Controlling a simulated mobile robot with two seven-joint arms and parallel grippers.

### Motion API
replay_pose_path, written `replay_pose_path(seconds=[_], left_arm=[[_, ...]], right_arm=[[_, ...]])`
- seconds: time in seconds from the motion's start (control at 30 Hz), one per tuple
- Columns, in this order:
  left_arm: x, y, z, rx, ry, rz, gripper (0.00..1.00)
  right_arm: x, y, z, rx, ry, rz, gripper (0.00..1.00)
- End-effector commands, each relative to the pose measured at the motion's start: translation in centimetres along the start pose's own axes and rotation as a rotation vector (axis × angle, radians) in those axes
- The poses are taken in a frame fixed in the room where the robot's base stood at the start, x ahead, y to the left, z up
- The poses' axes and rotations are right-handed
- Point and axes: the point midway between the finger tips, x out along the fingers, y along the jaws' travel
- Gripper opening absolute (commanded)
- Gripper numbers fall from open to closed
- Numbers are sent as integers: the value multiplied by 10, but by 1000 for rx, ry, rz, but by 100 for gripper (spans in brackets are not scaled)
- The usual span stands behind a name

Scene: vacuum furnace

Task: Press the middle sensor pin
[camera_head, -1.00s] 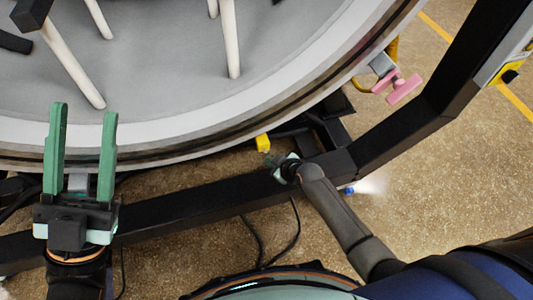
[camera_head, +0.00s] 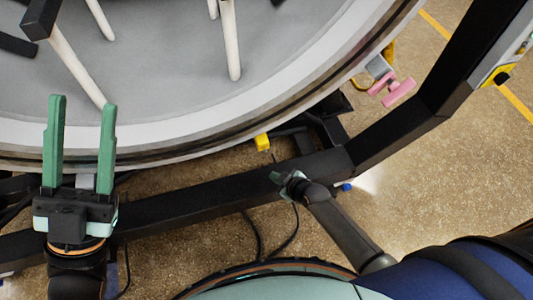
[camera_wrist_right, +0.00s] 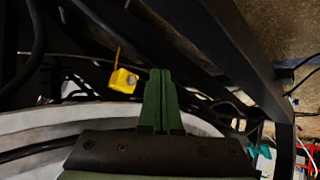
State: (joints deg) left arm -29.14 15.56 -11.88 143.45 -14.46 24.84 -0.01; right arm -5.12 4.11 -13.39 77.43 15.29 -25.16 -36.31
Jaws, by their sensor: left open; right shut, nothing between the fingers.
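No part shows clearly enough for me to name it the middle sensor pin. A small yellow block (camera_head: 262,143) sits below the furnace rim; a yellow part with a dark round spot (camera_wrist_right: 123,80), probably the same one, shows in the right wrist view. My right gripper (camera_head: 277,179) is low by the black frame beam, below and slightly right of the yellow block and apart from it. Its green fingers (camera_wrist_right: 160,72) are shut and empty in the wrist view, right of the yellow part. My left gripper (camera_head: 79,101) is open and empty, its fingers pointing up in front of the furnace rim.
The round grey furnace rim (camera_head: 270,108) fills the upper left, with pale rods (camera_head: 229,42) inside. A black frame beam (camera_head: 190,199) runs below it and rises at the right. A pink handle (camera_head: 398,90) stands right of the rim. Dark cables (camera_head: 252,240) hang below the beam.

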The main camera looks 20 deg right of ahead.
Motion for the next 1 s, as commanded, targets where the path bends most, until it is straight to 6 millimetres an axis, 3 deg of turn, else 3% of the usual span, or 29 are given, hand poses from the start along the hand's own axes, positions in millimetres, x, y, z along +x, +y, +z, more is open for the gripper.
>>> replay_pose_path(seconds=[0.17,0.43,0.7,0.83,1.0], left_arm=[[-8,5,7,-5,1,1,50],[-30,17,26,-24,6,3,50],[-50,28,43,-41,11,5,50],[-55,32,48,-48,12,6,50],[-58,34,51,-53,13,6,50]], right_arm=[[-1,-2,6,-257,-18,7,0],[-16,-9,16,-1189,-101,53,0],[-46,-16,10,-2069,-238,148,0],[-60,-18,4,-2347,-311,193,0],[-73,-20,-2,-2534,-374,230,0]])
